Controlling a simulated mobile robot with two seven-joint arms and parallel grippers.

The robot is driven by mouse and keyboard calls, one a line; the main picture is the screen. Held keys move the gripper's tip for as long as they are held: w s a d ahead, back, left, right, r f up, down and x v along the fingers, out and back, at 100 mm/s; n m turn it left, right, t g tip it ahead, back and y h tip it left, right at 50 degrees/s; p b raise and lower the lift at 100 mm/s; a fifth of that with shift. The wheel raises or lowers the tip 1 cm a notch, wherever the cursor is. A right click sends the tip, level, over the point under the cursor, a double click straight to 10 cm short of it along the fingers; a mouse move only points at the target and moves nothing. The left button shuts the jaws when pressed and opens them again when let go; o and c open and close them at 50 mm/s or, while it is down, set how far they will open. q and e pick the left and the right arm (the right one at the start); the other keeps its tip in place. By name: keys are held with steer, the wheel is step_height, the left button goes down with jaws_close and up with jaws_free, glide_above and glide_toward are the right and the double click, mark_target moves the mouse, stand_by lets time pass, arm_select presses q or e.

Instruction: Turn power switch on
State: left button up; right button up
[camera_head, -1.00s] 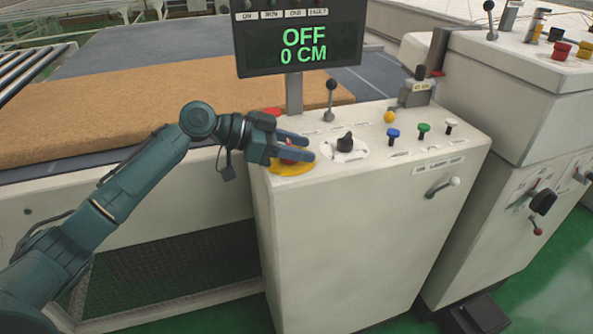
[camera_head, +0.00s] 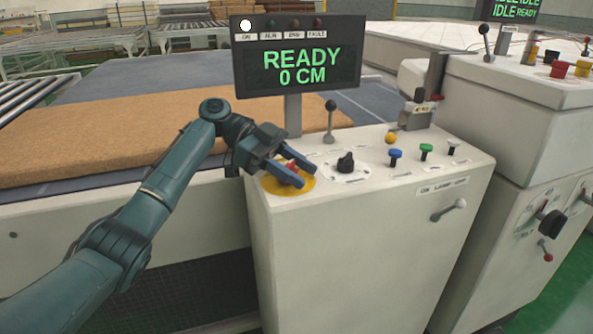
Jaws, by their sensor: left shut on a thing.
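The red switch (camera_head: 293,167) sits on a yellow round plate (camera_head: 306,187) at the left of the white console top. My left gripper (camera_head: 297,176) has its two blue-grey fingers on either side of the red switch and is shut on it. The fingers hide part of the switch. The display (camera_head: 298,68) above the console reads "READY" and "0 CM", and its white ON lamp (camera_head: 245,25) is lit. My right gripper is not in view.
The console (camera_head: 350,255) carries a black rotary knob (camera_head: 346,162), an upright lever (camera_head: 330,120) and blue, green and white push buttons. The display post (camera_head: 293,115) stands just behind my left gripper. A brown mattress slab (camera_head: 90,135) lies on the conveyor to the left.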

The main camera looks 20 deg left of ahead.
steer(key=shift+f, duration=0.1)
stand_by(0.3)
arm_select(q)
steer(key=o, duration=1)
steer(key=p+v, duration=0.2)
steer(key=v, duration=1.1)
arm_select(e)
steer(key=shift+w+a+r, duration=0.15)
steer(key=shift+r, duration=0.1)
arm_select(q)
steer(key=shift+w+r, duration=0.1)
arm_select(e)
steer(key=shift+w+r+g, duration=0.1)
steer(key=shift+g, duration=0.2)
